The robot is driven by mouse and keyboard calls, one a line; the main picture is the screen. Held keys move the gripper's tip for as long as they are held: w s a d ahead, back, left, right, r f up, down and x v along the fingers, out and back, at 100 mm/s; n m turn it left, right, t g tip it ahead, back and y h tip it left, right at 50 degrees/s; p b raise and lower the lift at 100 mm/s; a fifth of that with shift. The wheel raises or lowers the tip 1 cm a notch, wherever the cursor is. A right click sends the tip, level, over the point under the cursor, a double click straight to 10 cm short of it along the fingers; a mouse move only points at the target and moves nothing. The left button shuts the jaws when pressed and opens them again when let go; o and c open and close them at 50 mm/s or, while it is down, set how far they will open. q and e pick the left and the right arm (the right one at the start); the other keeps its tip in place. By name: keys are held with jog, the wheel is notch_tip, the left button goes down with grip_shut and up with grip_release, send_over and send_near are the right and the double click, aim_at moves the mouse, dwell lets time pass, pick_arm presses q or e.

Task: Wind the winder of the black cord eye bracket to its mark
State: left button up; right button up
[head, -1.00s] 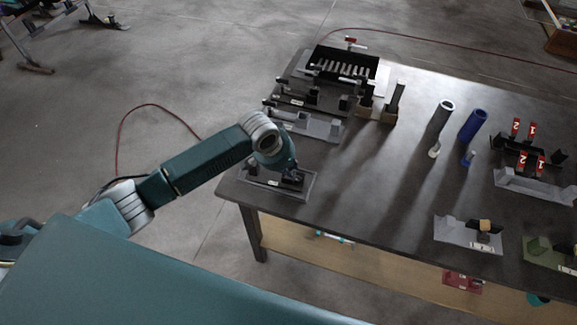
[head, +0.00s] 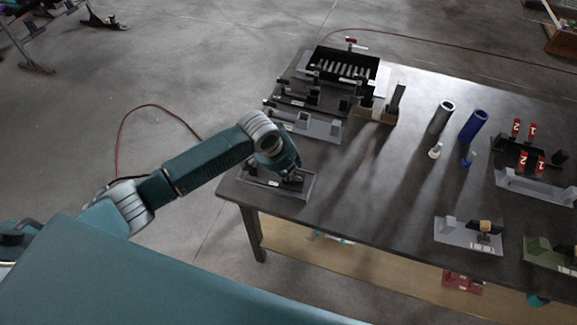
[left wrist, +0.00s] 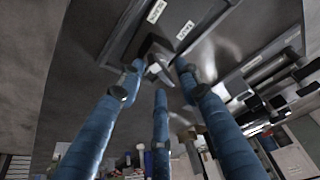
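A dark bracket on a flat grey-edged plate (head: 246,180) lies at the table's near left corner in the head view. Its plate (left wrist: 196,14) also shows in the left wrist view, with two white labels, one reading TAUT. A small grey-black piece (left wrist: 154,52), seemingly the winder, stands up from it. My left gripper (head: 291,177) is right over the bracket and hides part of it. In the left wrist view its three blue fingers (left wrist: 158,76) are spread around the small piece, with a gap showing at the right finger. My right gripper is not in view.
Grey and black fixtures (head: 318,128) lie just behind the bracket, with a black tray of bars (head: 345,66) beyond. Two upright tubes (head: 473,125), red numbered tags (head: 524,162) and a grey plate with a yellow-topped part (head: 455,232) stand to the right.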

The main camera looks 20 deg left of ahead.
pick_arm(q)
jog(key=v, duration=1.2)
jog(key=s+d+f+h, duration=0.1)
jog(key=s+d+f, duration=0.2)
jog(key=s, duration=0.3)
jog(key=s+d+f, duration=0.2)
jog(key=s+d, duration=0.1)
jog(key=s, duration=0.3)
jog(key=s+a+f+n+y, duration=0.1)
jog(key=s+a, duration=0.3)
jog(key=s, duration=0.4)
jog(key=s+a+f+n+y, duration=0.1)
jog(key=s+a+n+y, duration=0.1)
jog(key=s+a, duration=0.35)
jog(key=s+d+f+g+b, duration=0.15)
jog(key=f+b, duration=0.25)
jog(key=f, duration=1.3)
jog(key=s+f+g+b, duration=0.1)
jog(key=s+f+b, duration=0.15)
jog(key=f, duration=1.55)
jog(key=s+a+f+b, duration=0.1)
jog(key=s+f+b, duration=0.2)
jog(key=s+f, duration=0.5)
jog(key=s+a+f+m+b, duration=0.1)
jog(key=s+f+b, duration=0.2)
jog(key=s+f, duration=0.5)
notch_tip(320, 180, down, 5)
jog(key=shift+a+r+g, duration=0.1)
jog(key=shift+a+g, duration=0.25)
